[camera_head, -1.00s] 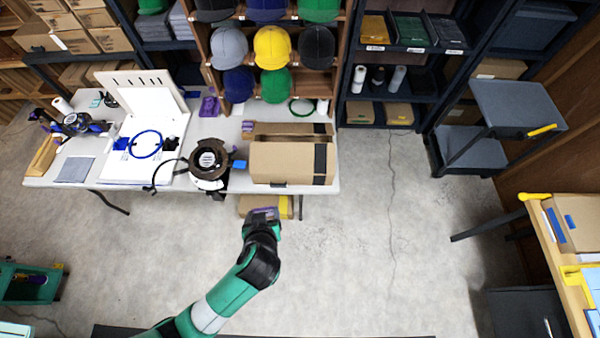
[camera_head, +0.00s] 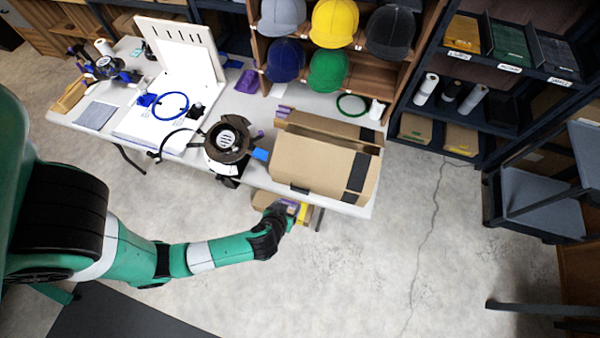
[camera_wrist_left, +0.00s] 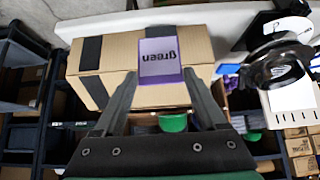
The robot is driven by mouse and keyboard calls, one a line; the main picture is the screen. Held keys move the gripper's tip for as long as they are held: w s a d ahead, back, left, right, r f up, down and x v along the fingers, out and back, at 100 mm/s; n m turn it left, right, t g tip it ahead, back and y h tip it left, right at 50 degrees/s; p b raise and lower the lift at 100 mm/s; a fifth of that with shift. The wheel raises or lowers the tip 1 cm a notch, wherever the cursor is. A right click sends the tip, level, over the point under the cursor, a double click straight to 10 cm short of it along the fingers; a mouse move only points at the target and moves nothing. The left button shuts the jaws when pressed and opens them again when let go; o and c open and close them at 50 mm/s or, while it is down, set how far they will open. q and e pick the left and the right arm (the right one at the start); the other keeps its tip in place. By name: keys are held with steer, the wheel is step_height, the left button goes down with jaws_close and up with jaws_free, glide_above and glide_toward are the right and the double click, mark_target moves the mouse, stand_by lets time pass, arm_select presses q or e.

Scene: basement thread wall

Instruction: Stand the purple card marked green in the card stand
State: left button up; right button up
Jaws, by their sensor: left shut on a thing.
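My left gripper (camera_head: 283,212) is shut on a purple card, at the table's front edge below the cardboard box. In the left wrist view the purple card (camera_wrist_left: 160,62) sits between the fingertips (camera_wrist_left: 160,80). It has a pale panel reading "green", upside down in that view. Only a small purple part shows in the head view (camera_head: 291,206). I cannot tell for sure which thing is the card stand. A white slotted board (camera_head: 183,48) stands tilted at the back of the table. My right gripper is not in view.
The white table (camera_head: 228,100) carries a cardboard box (camera_head: 318,165) with black straps, a dark round device (camera_head: 228,140), and a blue ring (camera_head: 170,106). Caps fill the cubbies behind. Shelves with labelled bins stand to the right. The floor (camera_head: 400,250) in front is open.

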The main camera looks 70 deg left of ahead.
arm_select(q)
steer(key=b+x, duration=0.3)
steer(key=x, duration=0.2)
steer(key=b+x, duration=0.3)
steer(key=x, duration=0.3)
steer(key=a+r+b+x, duration=0.1)
steer(key=b+x, duration=0.2)
steer(key=x, duration=0.3)
steer(key=shift+w+a+f, duration=0.2)
steer(key=shift+w, duration=0.1)
steer(key=shift+r, duration=0.15)
steer(key=o, duration=0.8)
steer(key=shift+o, duration=0.2)
